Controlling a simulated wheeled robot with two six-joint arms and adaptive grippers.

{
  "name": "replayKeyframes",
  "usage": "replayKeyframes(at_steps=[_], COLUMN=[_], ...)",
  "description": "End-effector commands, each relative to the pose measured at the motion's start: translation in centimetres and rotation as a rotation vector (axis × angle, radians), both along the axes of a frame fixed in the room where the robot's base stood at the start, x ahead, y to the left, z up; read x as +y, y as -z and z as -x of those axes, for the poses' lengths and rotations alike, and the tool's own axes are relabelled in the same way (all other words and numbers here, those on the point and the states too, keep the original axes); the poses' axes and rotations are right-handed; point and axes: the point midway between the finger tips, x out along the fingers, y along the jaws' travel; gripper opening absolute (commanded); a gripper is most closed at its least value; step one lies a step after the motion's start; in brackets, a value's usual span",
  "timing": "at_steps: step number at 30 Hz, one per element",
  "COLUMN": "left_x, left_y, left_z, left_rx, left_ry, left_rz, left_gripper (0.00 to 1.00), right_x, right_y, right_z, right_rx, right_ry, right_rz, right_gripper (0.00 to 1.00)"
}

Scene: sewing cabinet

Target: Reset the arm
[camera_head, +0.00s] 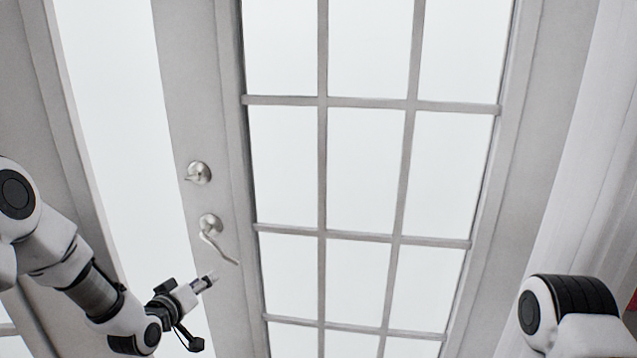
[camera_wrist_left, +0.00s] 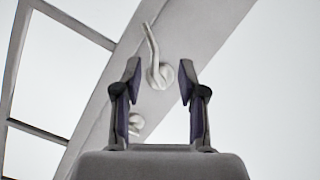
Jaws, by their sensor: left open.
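My left arm comes in from the left in the head view, and its left gripper (camera_head: 207,281) is just below the door handle. In the left wrist view the left gripper (camera_wrist_left: 160,80) is open, with its two fingers apart and nothing between them. The silver lever handle (camera_head: 213,238) is on the door's left stile; it also shows in the left wrist view (camera_wrist_left: 152,45), beyond the fingertips and apart from them. My right gripper is not in view; only part of my right arm shows at the lower right of the head view.
The glazed door (camera_head: 365,101) with several panes fills the middle of the head view. A round silver lock (camera_head: 199,173) sits above the handle. A pale curtain (camera_head: 590,170) hangs at the right. A small red patch (camera_head: 633,300) shows at the right edge.

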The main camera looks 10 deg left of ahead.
Motion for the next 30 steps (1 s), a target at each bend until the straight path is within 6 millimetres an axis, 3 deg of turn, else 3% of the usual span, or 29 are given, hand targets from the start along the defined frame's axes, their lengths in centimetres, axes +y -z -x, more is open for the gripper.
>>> replayKeyframes(at_steps=[2, 5, 6, 8, 10, 12, 15, 18, 21, 30], left_x=[-1.9, -4.8, -5.8, -7.1, -8.2, -8.9, -9.1, -8.5, -8.0, -8.0], left_y=[3.5, 9.7, 12.3, 15.6, 18.7, 20.8, 22.2, 21.9, 21.7, 21.7], left_z=[1.8, 6.5, 9.2, 13.5, 19.0, 25.0, 32.7, 37.7, 39.6, 39.5], left_rx=[0.099, 0.283, 0.371, 0.505, 0.662, 0.822, 1.025, 1.169, 1.236, 1.23], left_ry=[0.04, 0.083, 0.101, 0.127, 0.162, 0.202, 0.263, 0.312, 0.358, 0.378], left_rz=[-0.023, -0.045, -0.06, -0.091, -0.137, -0.192, -0.275, -0.348, -0.396, -0.407], left_gripper=[0.41, 0.41, 0.41, 0.41, 0.41, 0.41, 0.41, 0.41, 0.41, 0.41], right_x=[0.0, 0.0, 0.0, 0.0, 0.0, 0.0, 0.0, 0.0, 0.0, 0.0], right_y=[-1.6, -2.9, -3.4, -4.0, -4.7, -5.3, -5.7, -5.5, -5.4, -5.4], right_z=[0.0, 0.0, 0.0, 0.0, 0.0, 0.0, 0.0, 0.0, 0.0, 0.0], right_rx=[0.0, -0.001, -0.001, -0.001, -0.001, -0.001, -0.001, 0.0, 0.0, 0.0], right_ry=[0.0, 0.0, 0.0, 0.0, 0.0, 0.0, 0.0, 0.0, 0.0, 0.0], right_rz=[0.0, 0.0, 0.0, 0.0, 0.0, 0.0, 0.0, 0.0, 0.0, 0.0], right_gripper=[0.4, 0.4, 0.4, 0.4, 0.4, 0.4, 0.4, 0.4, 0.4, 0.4])
